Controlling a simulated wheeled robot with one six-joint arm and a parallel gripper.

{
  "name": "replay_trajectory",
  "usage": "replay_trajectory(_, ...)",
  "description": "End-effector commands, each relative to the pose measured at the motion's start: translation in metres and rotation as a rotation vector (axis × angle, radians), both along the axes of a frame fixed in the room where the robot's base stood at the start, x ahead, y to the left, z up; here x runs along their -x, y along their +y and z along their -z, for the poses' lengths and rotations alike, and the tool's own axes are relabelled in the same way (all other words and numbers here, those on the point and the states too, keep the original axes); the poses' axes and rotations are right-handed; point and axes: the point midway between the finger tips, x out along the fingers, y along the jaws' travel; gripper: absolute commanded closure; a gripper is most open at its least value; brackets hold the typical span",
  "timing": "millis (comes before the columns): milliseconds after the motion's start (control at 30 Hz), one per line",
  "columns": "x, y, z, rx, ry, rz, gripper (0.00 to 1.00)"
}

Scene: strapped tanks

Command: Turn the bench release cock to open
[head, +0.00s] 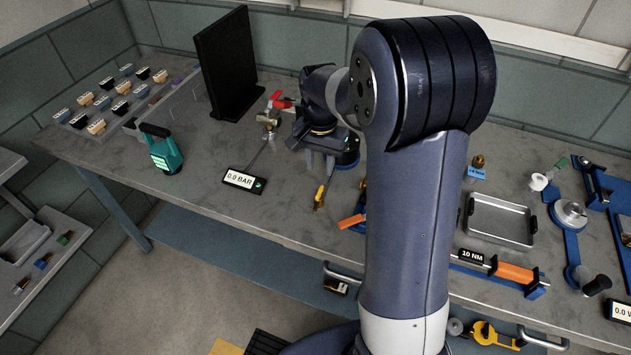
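A brass cock with a red lever (281,99) stands on the bench left of my wrist; I take it for the bench release cock (268,120). Its red lever points up and to the right, toward my arm. My gripper (297,142) is just right of the cock, low over the bench. My own wrist and arm partly hide it, and its fingertips are too small and dark to tell open from shut. I cannot tell whether it touches the lever. A small display (244,180) in front of the cock reads 0.0 BAR.
A tall black panel (226,65) stands behind and left of the cock. A teal lamp (164,150) and a rack of labelled blocks (118,100) are further left. A yellow-handled tool (319,196) lies in front. A metal tray (500,220) is at right. Bench between lamp and cock is mostly clear.

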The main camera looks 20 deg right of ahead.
Motion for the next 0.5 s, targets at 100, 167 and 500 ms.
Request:
replay_trajectory(100, 0.001, 0.000, 0.023, 0.000, 0.007, -0.001, 0.67)
replay_trajectory(167, 0.002, 0.000, 0.035, 0.000, 0.006, -0.001, 0.67)
replay_trajectory(500, 0.001, 0.000, 0.083, 0.000, 0.004, -0.002, 0.67)
